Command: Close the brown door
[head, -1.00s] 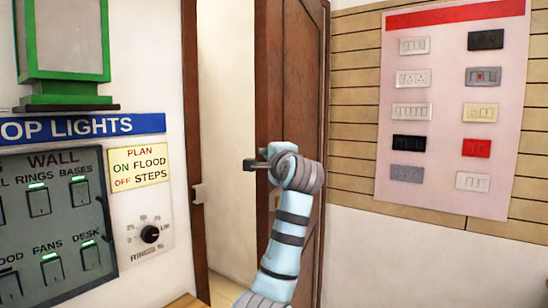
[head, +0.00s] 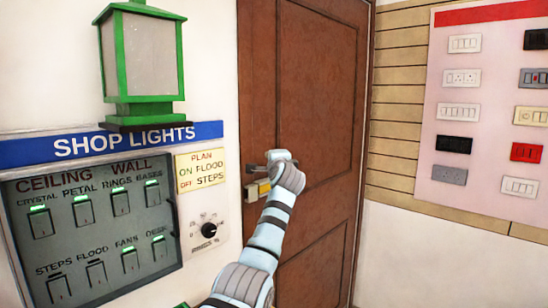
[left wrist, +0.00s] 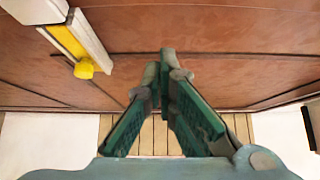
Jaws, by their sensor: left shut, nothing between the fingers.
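The brown door (head: 320,80) fills the middle of the head view and stands in its frame, with no gap visible along its left edge. A light latch with a yellow part (head: 257,190) is on its left side; the latch also shows in the left wrist view (left wrist: 78,38). My left arm reaches up to the door beside the latch. My left gripper (left wrist: 166,72) is shut and empty, its fingertips in front of the brown panel. Whether they touch the door I cannot tell. My right gripper is not in view.
A switch panel (head: 90,225) and a green lantern (head: 143,60) are on the wall left of the door. A pink board of switches (head: 480,120) hangs on the slatted wall at the right.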

